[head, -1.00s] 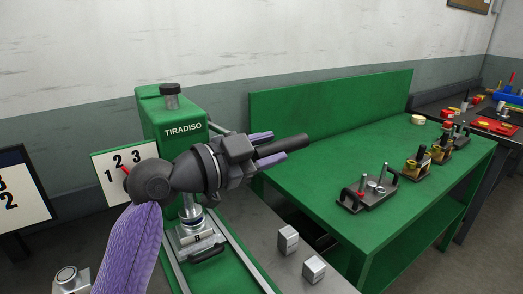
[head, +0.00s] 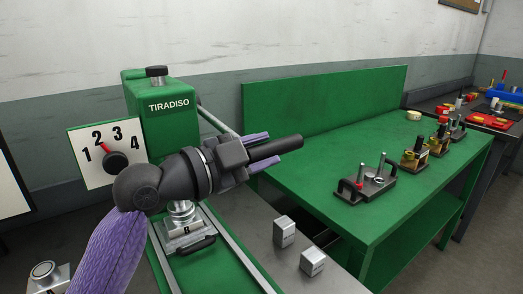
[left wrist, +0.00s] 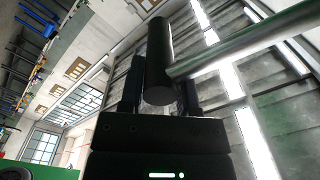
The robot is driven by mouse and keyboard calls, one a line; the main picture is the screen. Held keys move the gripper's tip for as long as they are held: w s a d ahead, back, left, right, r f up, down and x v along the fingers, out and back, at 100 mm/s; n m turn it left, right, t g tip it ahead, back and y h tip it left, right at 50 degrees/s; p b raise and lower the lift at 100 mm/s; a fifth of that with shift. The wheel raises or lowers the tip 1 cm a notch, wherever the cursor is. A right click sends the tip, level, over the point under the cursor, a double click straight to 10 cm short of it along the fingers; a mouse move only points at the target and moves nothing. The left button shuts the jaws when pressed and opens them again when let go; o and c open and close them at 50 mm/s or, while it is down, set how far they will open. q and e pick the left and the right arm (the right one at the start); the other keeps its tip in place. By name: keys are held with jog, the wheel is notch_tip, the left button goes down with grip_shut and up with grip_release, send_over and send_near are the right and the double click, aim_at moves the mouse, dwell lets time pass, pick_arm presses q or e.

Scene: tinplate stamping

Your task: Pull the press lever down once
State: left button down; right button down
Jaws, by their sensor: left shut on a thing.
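The green press (head: 168,105), marked TIRADISO, stands left of centre in the head view. Its metal lever rod (head: 217,117) slopes down to the right to a black handle (head: 290,145). My left gripper (head: 261,151) is shut on this handle, with its purple-tipped fingers on either side. In the left wrist view the handle (left wrist: 158,60) lies between the dark fingers, and the rod (left wrist: 240,45) runs off to the upper right. My left arm hides part of the press's front. My right gripper is out of view.
A numbered dial panel (head: 92,155) with a red pointer stands left of the press. Two small metal blocks (head: 284,231) sit on the grey surface right of the press bed. A green table (head: 320,215) with several tools stands to the right.

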pick_arm(q)
jog(key=shift+c, duration=1.8)
grip_release()
jog(key=shift+s+f, duration=0.1)
jog(key=shift+f, duration=0.55)
jog(key=shift+a, duration=0.1)
jog(key=v, duration=0.9)
jog(key=shift+s+a+r, duration=0.25)
jog(key=shift+a+r, duration=0.05)
jog(key=shift+r, duration=0.05)
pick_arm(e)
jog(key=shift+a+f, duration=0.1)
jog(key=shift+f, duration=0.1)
